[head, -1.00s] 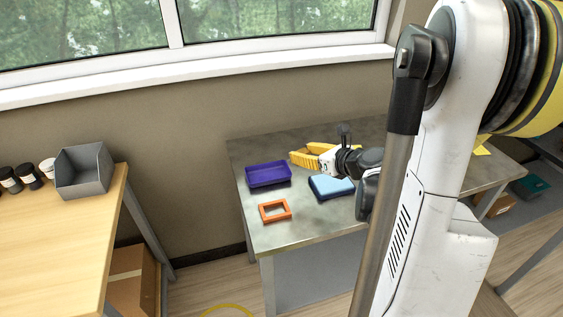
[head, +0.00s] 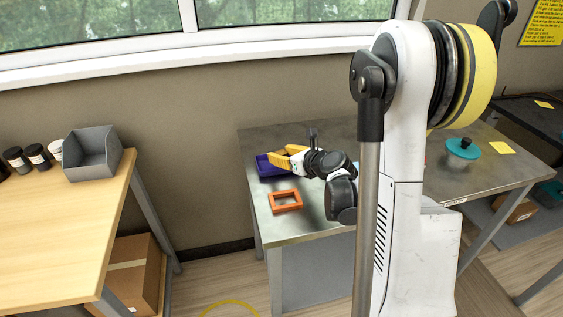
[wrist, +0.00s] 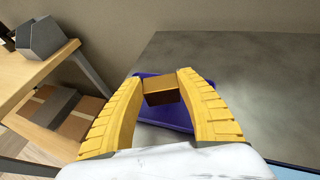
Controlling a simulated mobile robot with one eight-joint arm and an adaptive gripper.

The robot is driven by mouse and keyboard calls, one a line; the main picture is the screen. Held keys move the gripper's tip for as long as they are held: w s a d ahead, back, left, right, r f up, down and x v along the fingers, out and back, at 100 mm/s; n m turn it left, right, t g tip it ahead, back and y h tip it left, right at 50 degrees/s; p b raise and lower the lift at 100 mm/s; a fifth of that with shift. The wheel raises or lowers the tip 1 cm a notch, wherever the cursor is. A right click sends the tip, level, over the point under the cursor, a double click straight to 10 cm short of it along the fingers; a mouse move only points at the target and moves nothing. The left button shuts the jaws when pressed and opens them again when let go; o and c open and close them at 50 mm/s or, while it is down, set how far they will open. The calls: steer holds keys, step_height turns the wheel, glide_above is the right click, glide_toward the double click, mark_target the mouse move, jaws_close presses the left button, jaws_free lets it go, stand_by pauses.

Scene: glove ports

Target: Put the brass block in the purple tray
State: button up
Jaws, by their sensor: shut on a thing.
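The brass block (wrist: 161,88) is held between the two yellow fingers of my gripper (wrist: 158,84) in the wrist view. The purple tray (wrist: 150,115) lies on the metal table below and behind the block, partly hidden by the fingers. The block appears over the tray; its height above it is hard to judge. In the head view my gripper (head: 288,160) is at the purple tray (head: 265,167), covering its right part. The block cannot be made out there.
An orange frame (head: 285,201) lies in front of the tray on the metal table (head: 310,224). A blue item (head: 356,165) is mostly hidden behind my arm. A teal-lidded thing (head: 463,148) stands farther right. A wooden bench (head: 70,225) with a grey bin (head: 93,155) is at left.

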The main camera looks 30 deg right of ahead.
steer(key=shift+f, duration=0.9)
steer(key=shift+r, duration=0.1)
steer(key=o, duration=1.4)
steer(key=shift+b, duration=0.3)
steer(key=shift+c, duration=0.2)
